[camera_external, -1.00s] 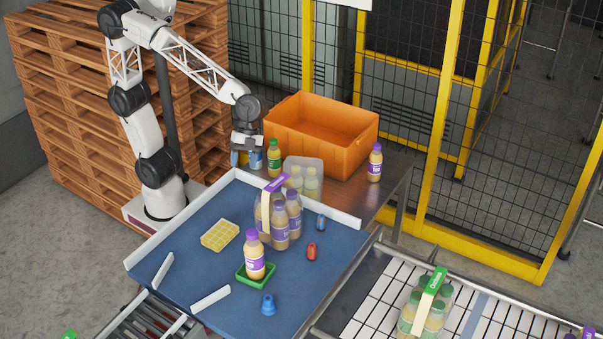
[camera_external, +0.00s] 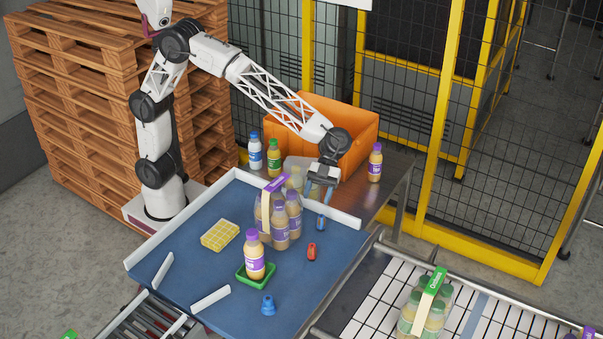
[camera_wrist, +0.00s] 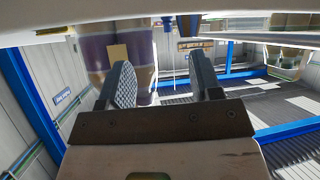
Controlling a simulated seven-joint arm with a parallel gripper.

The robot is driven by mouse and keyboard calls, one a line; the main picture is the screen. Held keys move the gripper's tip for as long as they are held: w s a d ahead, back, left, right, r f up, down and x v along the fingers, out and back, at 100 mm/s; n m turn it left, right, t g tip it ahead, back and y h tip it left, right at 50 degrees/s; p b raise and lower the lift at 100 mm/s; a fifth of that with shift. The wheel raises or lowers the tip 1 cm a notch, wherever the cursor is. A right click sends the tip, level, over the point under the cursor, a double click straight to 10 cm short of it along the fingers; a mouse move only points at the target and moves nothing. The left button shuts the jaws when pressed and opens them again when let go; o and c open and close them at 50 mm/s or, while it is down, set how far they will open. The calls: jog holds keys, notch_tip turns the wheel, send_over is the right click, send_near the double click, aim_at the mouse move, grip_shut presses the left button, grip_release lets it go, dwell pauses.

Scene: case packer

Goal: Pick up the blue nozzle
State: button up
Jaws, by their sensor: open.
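A blue nozzle-shaped piece (camera_external: 268,305) stands on the blue tray table near its front edge. A smaller dark blue piece (camera_external: 320,222) lies near the table's right wall. I cannot tell for sure which of the two is the nozzle. My gripper (camera_external: 320,201) is open, pointing down, just above the dark blue piece and apart from the front one. In the wrist view my open fingers (camera_wrist: 162,75) show with nothing clearly between them.
A bottle pack with a purple handle (camera_external: 272,187) stands left of my gripper. A red piece (camera_external: 311,252), a bottle on a green tray (camera_external: 257,282) and a yellow grid block (camera_external: 220,235) are on the table. An orange crate (camera_external: 350,155) stands behind.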

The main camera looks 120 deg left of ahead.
aim_at(322, 216)
jog(key=shift+w+a+f+m+h, duration=0.1)
jog(key=shift+w+m+h, duration=0.05)
jog(key=shift+w, duration=0.4)
jog(key=shift+w+a+f+m+h, duration=0.1)
jog(key=shift+w+f+m, duration=0.1)
jog(key=shift+w, duration=0.35)
jog(key=shift+w+a+f+m+h, duration=0.1)
jog(key=shift+w+m+h, duration=0.05)
jog(key=shift+w, duration=0.4)
jog(key=shift+d, duration=0.1)
jog(key=shift+x, duration=1.25)
jog(key=shift+x, duration=2.6)
jog(key=shift+w, duration=0.1)
jog(key=shift+c, duration=0.2)
jog(key=c, duration=1)
